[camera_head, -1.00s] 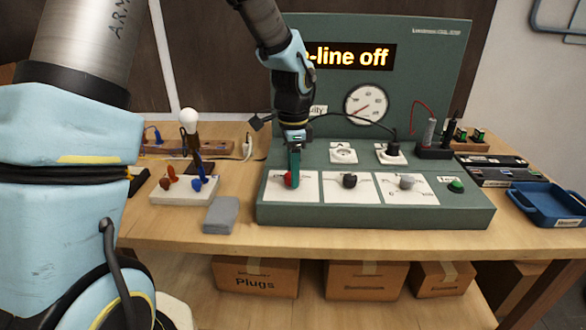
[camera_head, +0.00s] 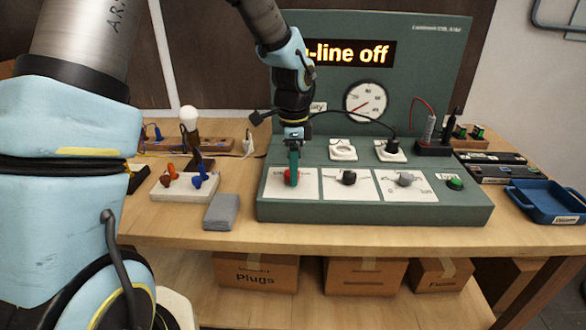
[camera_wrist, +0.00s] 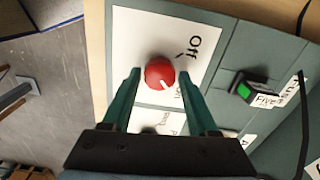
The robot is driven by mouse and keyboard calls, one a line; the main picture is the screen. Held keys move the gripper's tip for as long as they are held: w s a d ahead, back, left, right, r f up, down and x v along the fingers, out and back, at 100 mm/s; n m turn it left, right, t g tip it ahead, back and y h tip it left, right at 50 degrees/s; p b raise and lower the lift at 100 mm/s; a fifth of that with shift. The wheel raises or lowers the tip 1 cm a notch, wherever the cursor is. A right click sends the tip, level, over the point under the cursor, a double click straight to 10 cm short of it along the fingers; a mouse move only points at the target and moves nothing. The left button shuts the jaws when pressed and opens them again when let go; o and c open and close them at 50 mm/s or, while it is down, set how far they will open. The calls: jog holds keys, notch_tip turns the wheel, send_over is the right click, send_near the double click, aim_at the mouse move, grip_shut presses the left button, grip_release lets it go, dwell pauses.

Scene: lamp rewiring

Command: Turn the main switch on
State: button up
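The main switch is a red round knob (camera_wrist: 160,73) on a white plate marked "Off" and "On" in the wrist view. A white mark on the knob faces down and slightly right in that view. In the head view the knob (camera_head: 288,177) is partly hidden behind my fingers. My gripper (camera_wrist: 159,72) is open, with one green finger on each side of the knob and a gap showing on both sides. My gripper (camera_head: 294,182) reaches down to the panel's left plate in the head view. The display (camera_head: 350,53) ends in "-line off".
A black knob (camera_head: 349,177), a grey knob (camera_head: 405,179) and a green button (camera_head: 455,183) sit to the right on the panel. A bulb stand (camera_head: 187,186) and a grey block (camera_head: 221,212) are at left. A blue tray (camera_head: 547,202) is at right.

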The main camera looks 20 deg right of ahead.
jog(key=shift+o, duration=1.1)
notch_tip(320, 180, up, 11)
jog(key=b, duration=0.2)
jog(key=shift+a+f, duration=0.1)
jog(key=shift+f, duration=0.05)
